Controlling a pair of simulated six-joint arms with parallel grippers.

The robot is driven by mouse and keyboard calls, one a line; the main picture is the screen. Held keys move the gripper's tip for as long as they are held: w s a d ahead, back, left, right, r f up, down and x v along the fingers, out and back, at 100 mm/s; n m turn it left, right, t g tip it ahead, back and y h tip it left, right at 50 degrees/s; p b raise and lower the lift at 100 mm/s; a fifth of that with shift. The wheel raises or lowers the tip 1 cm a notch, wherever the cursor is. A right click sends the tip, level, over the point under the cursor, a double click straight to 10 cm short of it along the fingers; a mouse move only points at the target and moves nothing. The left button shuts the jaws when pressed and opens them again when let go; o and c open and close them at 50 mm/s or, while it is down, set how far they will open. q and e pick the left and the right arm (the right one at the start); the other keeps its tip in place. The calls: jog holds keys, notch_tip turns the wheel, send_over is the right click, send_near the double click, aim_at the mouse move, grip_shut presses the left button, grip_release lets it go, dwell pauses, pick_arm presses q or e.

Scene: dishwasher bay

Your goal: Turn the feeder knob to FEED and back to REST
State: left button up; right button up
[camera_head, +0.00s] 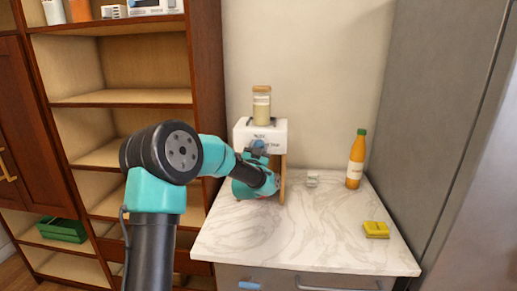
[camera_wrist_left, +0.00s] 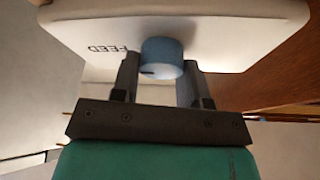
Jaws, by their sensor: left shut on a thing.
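The white feeder (camera_head: 270,131) stands on the counter with a jar (camera_head: 261,106) on top. Its blue knob (camera_head: 259,144) is on the front face, partly hidden by my left gripper (camera_head: 257,152). In the left wrist view, the knob (camera_wrist_left: 162,58) sits between the two fingers of my left gripper (camera_wrist_left: 160,72), which is shut on it. The word FEED appears upside down on the white face (camera_wrist_left: 225,35), left of the knob. My right gripper is not in view.
Wooden shelves (camera_head: 120,98) stand on the left, a grey appliance side (camera_head: 445,120) on the right. The counter's front middle is clear.

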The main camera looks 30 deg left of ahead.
pick_arm(q)
jog(key=shift+c, duration=1)
jog(key=shift+n+y, duration=0.3)
jog(key=shift+n, duration=0.3)
jog(key=n+y, duration=0.1)
jog(key=n, duration=0.1)
jog(key=n+g+y, duration=0.1)
jog(key=n, duration=0.2)
jog(key=shift+y, duration=0.3)
jog(key=n+g+y, duration=0.1)
jog(key=n, duration=0.2)
jog(key=n+g+y, duration=0.1)
jog(key=n, duration=0.2)
jog(key=shift+n+g, duration=0.3)
jog(key=shift+n, duration=0.1)
jog(key=n+g+y, duration=0.1)
jog(key=n, duration=0.2)
jog(key=n+g, duration=0.1)
jog(key=n, duration=0.1)
jog(key=shift+n+y, duration=0.4)
jog(key=n+g, duration=0.2)
jog(key=n, duration=0.3)
jog(key=shift+g, duration=0.3)
